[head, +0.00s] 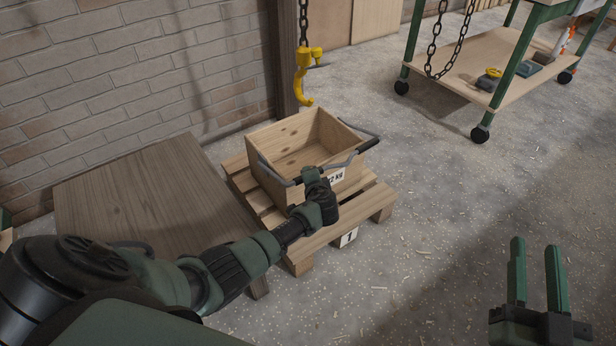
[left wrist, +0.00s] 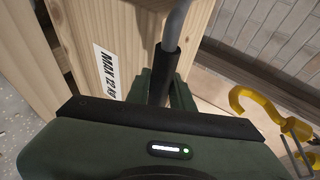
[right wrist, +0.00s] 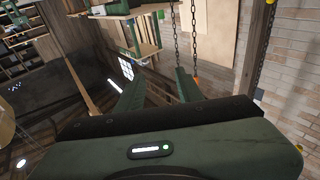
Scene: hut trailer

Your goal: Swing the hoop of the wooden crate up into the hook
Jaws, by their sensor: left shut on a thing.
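The wooden crate (head: 283,148) stands upright and open-topped on a pallet, with a weight label on its front. Its hoop (head: 352,158), a grey bar with a dark sleeve, is low along the crate's near side. My left gripper (head: 312,178) is shut on the hoop; its arm hides part of the bar. In the left wrist view the hoop's dark sleeve (left wrist: 165,70) lies between the fingers. The yellow hook (head: 304,78) hangs on a chain above and behind the crate, apart from the hoop, and shows in the left wrist view (left wrist: 262,108). My right gripper (head: 537,262) is open and empty.
The pallet (head: 372,202) carries a tag marked 1. A low wooden platform (head: 135,200) stands left of it, by the brick wall. A wooden post (head: 281,60) rises behind the crate. A wheeled green-framed cart (head: 480,72) stands back right.

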